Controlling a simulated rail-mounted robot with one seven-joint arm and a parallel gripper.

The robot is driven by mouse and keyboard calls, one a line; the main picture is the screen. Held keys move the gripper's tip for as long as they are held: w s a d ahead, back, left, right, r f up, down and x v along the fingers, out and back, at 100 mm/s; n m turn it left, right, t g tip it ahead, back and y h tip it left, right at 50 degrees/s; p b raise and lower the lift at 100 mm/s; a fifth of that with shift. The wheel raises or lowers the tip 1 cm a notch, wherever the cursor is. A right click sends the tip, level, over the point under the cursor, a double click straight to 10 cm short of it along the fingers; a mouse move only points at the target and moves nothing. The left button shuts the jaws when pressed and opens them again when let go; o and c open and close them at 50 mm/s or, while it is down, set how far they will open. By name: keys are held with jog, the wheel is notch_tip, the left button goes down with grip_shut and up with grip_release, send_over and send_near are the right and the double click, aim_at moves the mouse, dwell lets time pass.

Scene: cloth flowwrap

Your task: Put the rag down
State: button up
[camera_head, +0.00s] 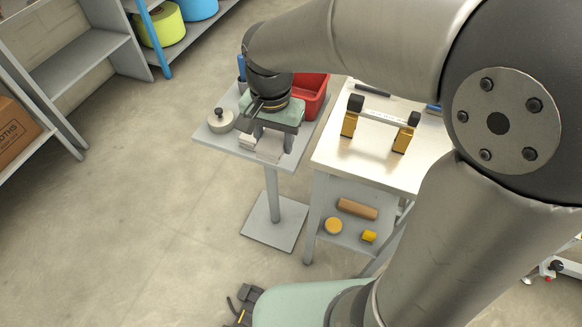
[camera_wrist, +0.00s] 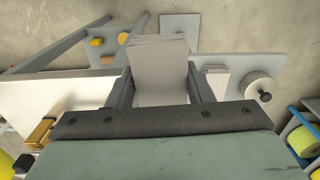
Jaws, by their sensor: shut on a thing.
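The rag (camera_head: 268,149) is a pale grey folded cloth, held between the two fingers of my gripper (camera_head: 273,141) above the small grey pedestal table (camera_head: 213,141). In the wrist view the rag (camera_wrist: 160,65) fills the gap between the fingers and its layered far edge sticks out beyond them. My gripper is shut on it. The gripper body hides part of the tabletop. I cannot tell whether the rag's lower edge touches the table.
On the pedestal table, a round lidded pot (camera_head: 220,121) and a small pale stack (camera_head: 246,141) stand left of the rag, and a red bin (camera_head: 311,97) behind. A white-topped bench (camera_head: 345,165) with a brass-coloured fixture (camera_head: 400,140) stands close on the right.

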jog(key=shift+s+a+f+m+b, duration=0.15)
jog(key=shift+s+f+b, duration=0.15)
jog(key=shift+s, duration=0.2)
jog(key=shift+s+f+m+b, duration=0.15)
jog(key=shift+s+f, duration=0.15)
jog(key=shift+s, duration=0.2)
jog(key=w+f, duration=0.3)
jog(key=w, duration=0.1)
jog(key=w+d+f, duration=0.1)
jog(key=w+f, duration=0.2)
jog(key=w, duration=0.1)
jog(key=w+d+f+p, duration=0.1)
jog(key=w+f, duration=0.2)
jog(key=w, duration=0.2)
jog(key=shift+d, duration=0.15)
jog(key=shift+w+f, duration=0.15)
jog(key=shift+f, duration=0.1)
jog(key=shift+w+f, duration=0.1)
jog(key=shift+f, duration=1.5)
jog(key=shift+f, duration=0.15)
jog(key=o, duration=1)
jog(key=shift+o, duration=0.2)
